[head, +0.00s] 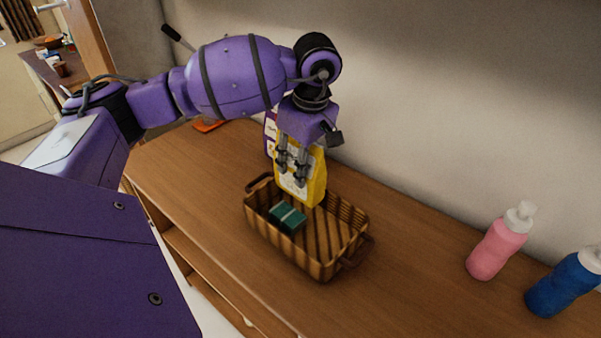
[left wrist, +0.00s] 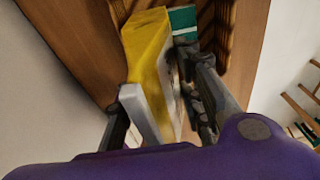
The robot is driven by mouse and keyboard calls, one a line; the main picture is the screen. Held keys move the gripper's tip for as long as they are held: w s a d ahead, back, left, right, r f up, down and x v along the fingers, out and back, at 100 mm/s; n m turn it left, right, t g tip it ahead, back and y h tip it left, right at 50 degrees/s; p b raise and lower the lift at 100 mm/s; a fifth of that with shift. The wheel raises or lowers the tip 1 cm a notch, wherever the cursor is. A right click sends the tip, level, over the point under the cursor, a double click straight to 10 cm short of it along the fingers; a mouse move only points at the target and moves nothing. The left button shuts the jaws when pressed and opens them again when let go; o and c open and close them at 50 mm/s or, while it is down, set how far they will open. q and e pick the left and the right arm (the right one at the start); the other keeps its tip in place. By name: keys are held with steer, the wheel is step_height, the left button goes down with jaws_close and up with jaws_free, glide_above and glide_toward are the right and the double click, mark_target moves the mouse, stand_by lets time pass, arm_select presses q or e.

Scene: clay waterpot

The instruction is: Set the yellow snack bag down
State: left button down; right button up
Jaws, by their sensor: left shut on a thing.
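A yellow snack bag (head: 313,186) with a pale front hangs upright in my left gripper (head: 291,170). In the head view its lower end is at the back end of a brown woven basket (head: 300,261); I cannot tell whether it touches the basket's floor. In the left wrist view the yellow bag (left wrist: 146,47) sits between the two fingers of my left gripper (left wrist: 160,105), which are shut on it. A green box (head: 281,213) with a pale band lies inside the basket; it also shows in the left wrist view (left wrist: 184,18). My right gripper is not in view.
The basket stands on a long wooden cabinet top (head: 400,290) against a wall. A purple-and-white package (head: 270,133) stands behind the yellow bag. A pink bottle (head: 491,248) and a blue bottle (head: 562,284) stand at the right. The wood between basket and bottles is clear.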

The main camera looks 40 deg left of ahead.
arm_select(q)
step_height(320, 180, down, 3)
steer(key=shift+w+f, duration=0.1)
steer(key=shift+w, duration=0.05)
steer(key=shift+f, duration=0.2)
steer(key=c, duration=1.5)
jaws_free()
steer(key=shift+c, duration=0.2)
steer(key=o, duration=0.3)
steer(key=shift+r, duration=0.1)
